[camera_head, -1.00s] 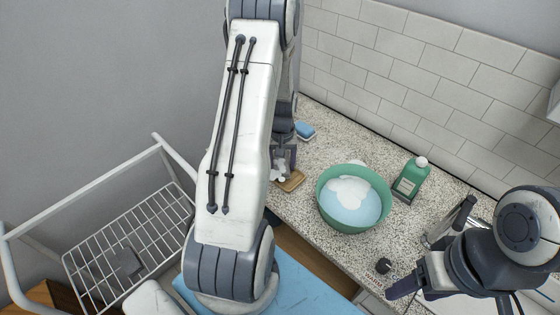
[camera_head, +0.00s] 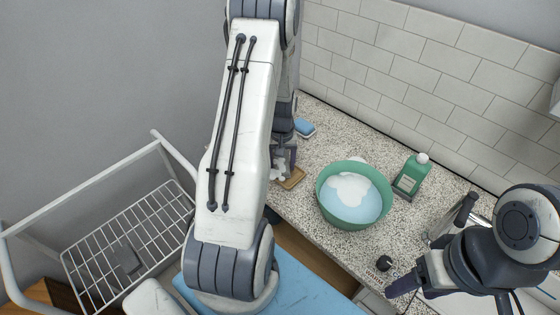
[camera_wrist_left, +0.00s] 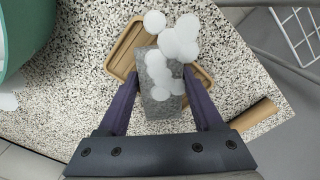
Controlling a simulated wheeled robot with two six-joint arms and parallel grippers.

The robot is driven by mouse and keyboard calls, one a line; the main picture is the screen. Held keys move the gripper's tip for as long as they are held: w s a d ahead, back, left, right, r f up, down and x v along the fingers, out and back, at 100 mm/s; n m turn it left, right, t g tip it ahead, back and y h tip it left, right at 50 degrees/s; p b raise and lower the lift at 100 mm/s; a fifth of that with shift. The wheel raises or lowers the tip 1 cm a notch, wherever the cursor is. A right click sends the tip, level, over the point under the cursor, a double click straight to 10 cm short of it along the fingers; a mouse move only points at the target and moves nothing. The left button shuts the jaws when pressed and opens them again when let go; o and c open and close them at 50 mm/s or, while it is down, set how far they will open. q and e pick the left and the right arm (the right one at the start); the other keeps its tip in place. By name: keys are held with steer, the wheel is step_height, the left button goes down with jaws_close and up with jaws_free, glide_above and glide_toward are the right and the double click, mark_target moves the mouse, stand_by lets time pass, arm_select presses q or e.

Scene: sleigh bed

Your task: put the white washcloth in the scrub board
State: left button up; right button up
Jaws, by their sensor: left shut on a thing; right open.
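My left gripper (camera_head: 284,160) is low over the counter's left end, its fingers pointing down. In the left wrist view its two fingers (camera_wrist_left: 162,78) are shut on a grey-white, cloth-like block (camera_wrist_left: 157,107) with white foam on it, which I take for the washcloth. The wooden scrub board (camera_wrist_left: 127,50) is right under the block; it also shows in the head view (camera_head: 293,178). I cannot tell whether the block touches the board. My right gripper (camera_head: 408,283) is open and empty at the lower right, near the counter's front edge.
A green basin (camera_head: 331,208) of foamy water stands right of the board. A blue sponge (camera_head: 305,128) lies at the back. A white wire rack (camera_head: 128,240) stands at left. Counter between basin and right arm is mostly clear.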

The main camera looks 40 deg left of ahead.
mark_target(282, 163)
arm_select(q)
steer(key=shift+f, duration=0.25)
steer(key=o, duration=1.4)
steer(key=shift+r, duration=0.25)
step_height(282, 163, up, 10)
steer(key=shift+r+b, duration=0.1)
steer(key=shift+b, duration=0.7)
steer(key=s+d+r+m, duration=0.2)
steer(key=d+r+m, duration=0.15)
steer(key=d, duration=0.75)
steer(key=s+d+r+m, duration=0.2)
steer(key=d+r+m, duration=0.15)
steer(key=d, duration=0.75)
steer(key=s+d+m, duration=0.3)
steer(key=s, duration=0.2)
steer(key=s+d+r+m, duration=0.1)
steer(key=s+d+m, duration=0.1)
steer(key=s+d, duration=0.2)
steer(key=s+d+m+h, duration=0.1)
steer(key=s+d+m, duration=0.2)
steer(key=s, duration=0.4)
steer(key=shift+s+d+r+m, duration=0.3)
steer(key=shift+r, duration=0.1)
